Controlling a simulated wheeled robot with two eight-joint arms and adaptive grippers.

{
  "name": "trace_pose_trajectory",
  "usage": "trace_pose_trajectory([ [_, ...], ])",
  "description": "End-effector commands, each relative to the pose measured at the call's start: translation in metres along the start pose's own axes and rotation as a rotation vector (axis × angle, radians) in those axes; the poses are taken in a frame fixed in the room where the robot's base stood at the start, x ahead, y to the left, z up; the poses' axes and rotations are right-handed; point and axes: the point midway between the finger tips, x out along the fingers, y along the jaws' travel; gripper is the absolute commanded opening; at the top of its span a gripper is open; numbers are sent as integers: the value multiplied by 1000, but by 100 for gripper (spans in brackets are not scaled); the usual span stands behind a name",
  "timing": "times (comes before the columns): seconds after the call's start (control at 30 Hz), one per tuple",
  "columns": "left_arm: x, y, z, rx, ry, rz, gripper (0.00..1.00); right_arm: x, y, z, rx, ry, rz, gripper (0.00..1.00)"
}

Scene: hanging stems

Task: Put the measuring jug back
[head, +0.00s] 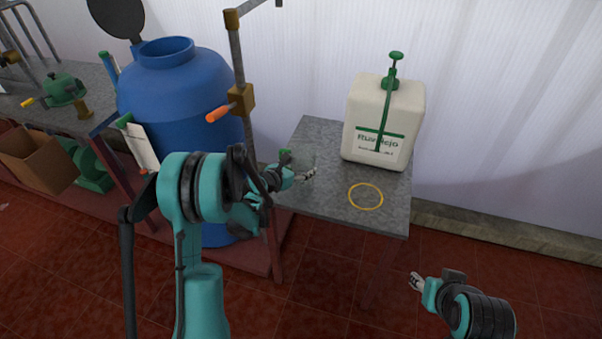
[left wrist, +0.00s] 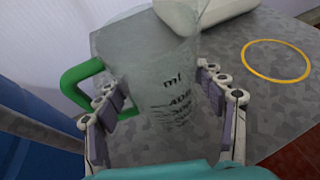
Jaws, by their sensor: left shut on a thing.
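The measuring jug (left wrist: 165,75) is clear, with dark print and a green handle (left wrist: 80,85) on its left in the left wrist view. My left gripper (left wrist: 168,92) has a finger on each side of the jug and is shut on it. In the head view the left gripper (head: 306,174) is over the left part of the grey table (head: 325,140); the clear jug barely shows, with a bit of green handle beside the wrist. I cannot tell whether its base touches the table. A yellow ring (head: 366,196) lies bare on the table, right of the jug. My right gripper (head: 417,282) is apart, at the lower right.
A white canister (head: 383,122) with a green pump stands at the back of the table. A blue barrel (head: 180,90) and an upright post with an orange-handled clamp (head: 238,100) stand left of the table. A cardboard box (head: 38,160) is at far left. Floor on the right is open.

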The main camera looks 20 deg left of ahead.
Motion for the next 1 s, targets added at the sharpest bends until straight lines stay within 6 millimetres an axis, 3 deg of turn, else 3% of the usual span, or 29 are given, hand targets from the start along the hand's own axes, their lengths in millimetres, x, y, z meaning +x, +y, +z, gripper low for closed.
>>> trace_pose_trajectory([
  [0.1, 8, 0, -18, 0, 0, 0, 34, 10, 0, 7, 0, 0, 0, 40],
  [0.47, 8, 0, -19, 0, 0, 0, 34, 8, 0, 6, 0, 0, 0, 40],
  [0.5, 8, 0, -19, 0, 0, 0, 78, 8, 0, 6, 0, 0, 0, 40],
  [0.57, 8, 0, -19, 0, 0, 0, 90, 8, 0, 6, 0, 0, 0, 40],
  [1.0, 0, 0, -15, -1, 0, 1, 90, 6, 0, 4, 0, 0, 0, 40],
])
